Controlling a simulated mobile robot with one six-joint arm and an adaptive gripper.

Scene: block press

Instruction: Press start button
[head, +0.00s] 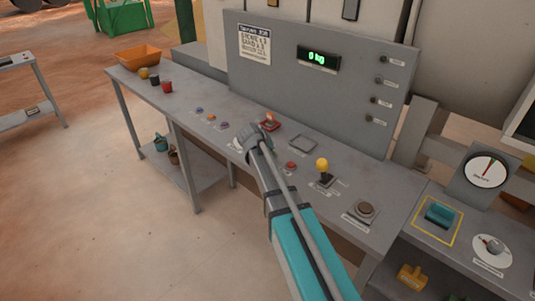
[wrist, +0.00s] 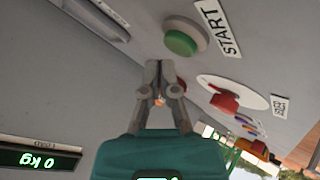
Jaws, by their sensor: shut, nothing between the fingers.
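The start button is a round green button (wrist: 183,42) in a grey ring on the console, with a START label (wrist: 217,25) beside it in the wrist view. In the head view I cannot make it out; my arm covers that part of the console. My gripper (wrist: 158,66) is shut and empty. Its fingertips lie just below the green button in the wrist picture, and I see no contact. In the head view my gripper (head: 251,137) is over the middle of the console's grey worktop (head: 225,150).
A red knob on a white dial (wrist: 232,98) is near the gripper. A red button (head: 291,166), a yellow-topped lever (head: 322,166) and a brown round button (head: 364,209) lie right of my gripper. A display (head: 318,57) reads 0 kg. An orange bowl (head: 139,57) stands far left.

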